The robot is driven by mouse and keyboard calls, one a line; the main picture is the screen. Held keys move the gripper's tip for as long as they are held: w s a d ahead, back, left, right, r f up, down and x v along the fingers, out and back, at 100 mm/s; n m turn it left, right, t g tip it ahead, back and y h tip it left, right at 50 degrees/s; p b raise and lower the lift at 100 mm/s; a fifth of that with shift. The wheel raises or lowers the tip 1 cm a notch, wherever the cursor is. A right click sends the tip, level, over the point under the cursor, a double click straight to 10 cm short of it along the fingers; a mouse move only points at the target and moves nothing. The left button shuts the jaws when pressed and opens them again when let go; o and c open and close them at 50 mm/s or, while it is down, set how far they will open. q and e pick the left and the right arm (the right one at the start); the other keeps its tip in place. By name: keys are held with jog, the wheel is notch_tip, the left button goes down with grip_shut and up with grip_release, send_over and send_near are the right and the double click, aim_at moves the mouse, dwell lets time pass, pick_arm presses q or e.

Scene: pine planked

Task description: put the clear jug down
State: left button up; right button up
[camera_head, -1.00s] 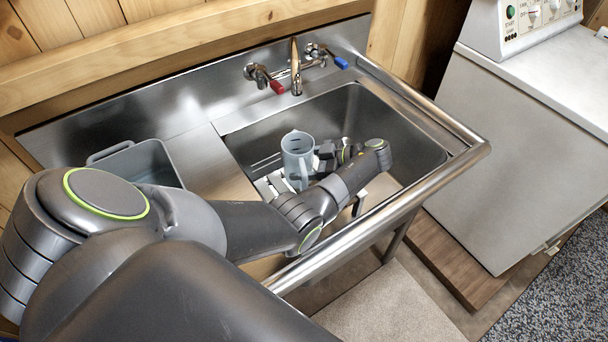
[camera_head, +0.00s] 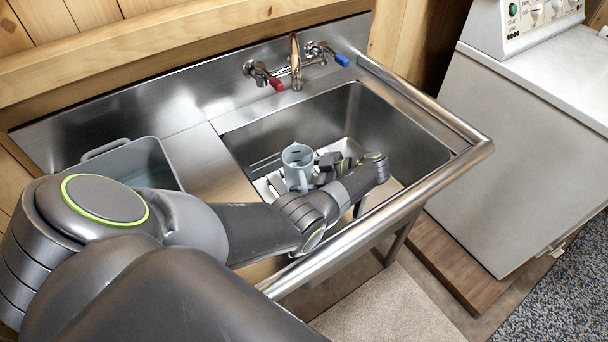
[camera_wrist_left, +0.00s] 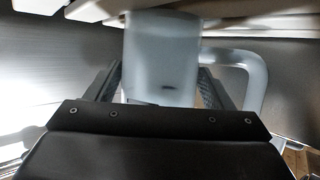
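The clear jug (camera_head: 297,166) is pale grey-blue and upright, low in the sink basin in the head view, beside or over a white slatted rack (camera_head: 268,186). In the left wrist view the jug (camera_wrist_left: 162,60) fills the middle between my fingers, with its handle at the right. My left gripper (camera_head: 328,165) is at the jug's right side, its fingers on either side of the jug in the wrist view; it looks shut on it. I cannot tell whether the jug's base touches the rack. My right gripper is not in view.
The steel sink (camera_head: 400,135) has high walls and a rounded front rim. The tap (camera_head: 295,62) with red and blue levers stands behind. A grey tub (camera_head: 150,160) sits on the left drainboard. A white machine (camera_head: 520,130) stands at the right.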

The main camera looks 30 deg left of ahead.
pick_arm(q)
jog(key=shift+o, duration=1.1)
jog(key=shift+r, duration=0.15)
jog(key=v, duration=0.7)
jog(key=shift+d+r, duration=0.15)
jog(key=shift+r, duration=0.05)
jog(key=shift+w, duration=0.1)
